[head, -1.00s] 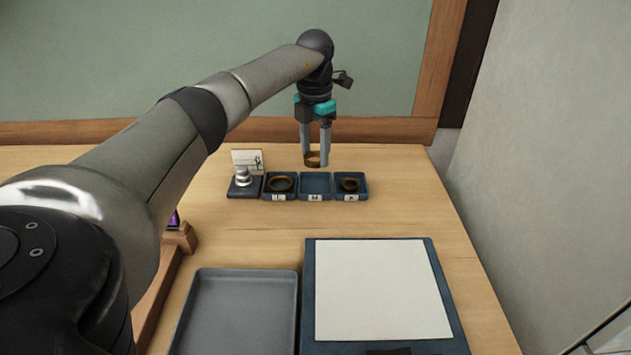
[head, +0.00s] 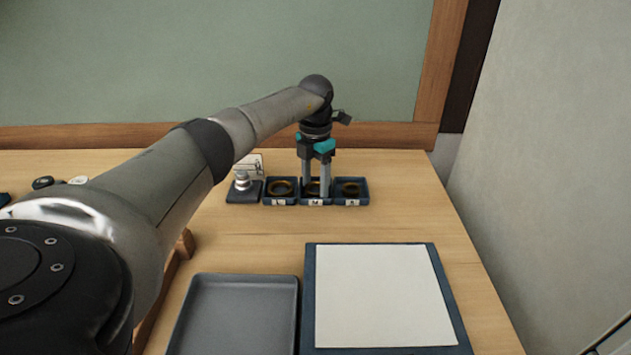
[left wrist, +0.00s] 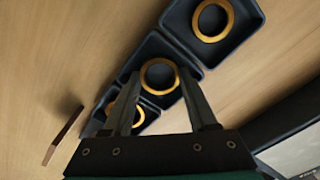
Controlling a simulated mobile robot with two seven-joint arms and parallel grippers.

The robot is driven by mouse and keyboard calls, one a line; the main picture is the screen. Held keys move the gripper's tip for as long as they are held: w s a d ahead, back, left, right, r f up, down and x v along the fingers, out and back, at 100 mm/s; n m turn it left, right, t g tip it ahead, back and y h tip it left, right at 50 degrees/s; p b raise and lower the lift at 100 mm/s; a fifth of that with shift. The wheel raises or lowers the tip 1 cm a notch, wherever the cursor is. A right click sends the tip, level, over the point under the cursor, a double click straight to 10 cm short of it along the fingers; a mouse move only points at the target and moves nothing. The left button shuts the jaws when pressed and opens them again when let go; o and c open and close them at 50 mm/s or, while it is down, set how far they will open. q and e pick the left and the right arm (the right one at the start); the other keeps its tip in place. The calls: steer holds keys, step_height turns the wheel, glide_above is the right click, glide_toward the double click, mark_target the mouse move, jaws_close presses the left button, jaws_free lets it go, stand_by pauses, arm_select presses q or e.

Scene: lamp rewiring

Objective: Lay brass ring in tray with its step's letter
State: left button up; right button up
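The brass ring (left wrist: 145,75) is between the two fingertips of my left gripper (head: 315,192), down inside the middle of three small dark blue trays (head: 315,204). The fingers are shut on the ring at its sides; whether it touches the tray floor I cannot tell. The middle tray's label looks like an M. The left tray (head: 280,204) and the right tray (head: 351,205) each hold a brass-coloured ring; their letters are too small to read surely. The left wrist view shows all three trays in a row. My right gripper is not in view.
A small dark stand with a pale metal part (head: 243,182) and a card (head: 250,160) is left of the trays. A grey tray (head: 240,320) and a blue-edged white mat (head: 380,295) lie in front. Bare wood is free right of the trays.

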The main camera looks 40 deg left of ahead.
arm_select(q)
steer(key=shift+o, duration=0.7)
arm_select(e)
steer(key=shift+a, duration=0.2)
arm_select(q)
step_height(320, 180, up, 12)
steer(key=p, duration=0.2)
steer(key=shift+r+p, duration=0.2)
steer(key=shift+p, duration=0.1)
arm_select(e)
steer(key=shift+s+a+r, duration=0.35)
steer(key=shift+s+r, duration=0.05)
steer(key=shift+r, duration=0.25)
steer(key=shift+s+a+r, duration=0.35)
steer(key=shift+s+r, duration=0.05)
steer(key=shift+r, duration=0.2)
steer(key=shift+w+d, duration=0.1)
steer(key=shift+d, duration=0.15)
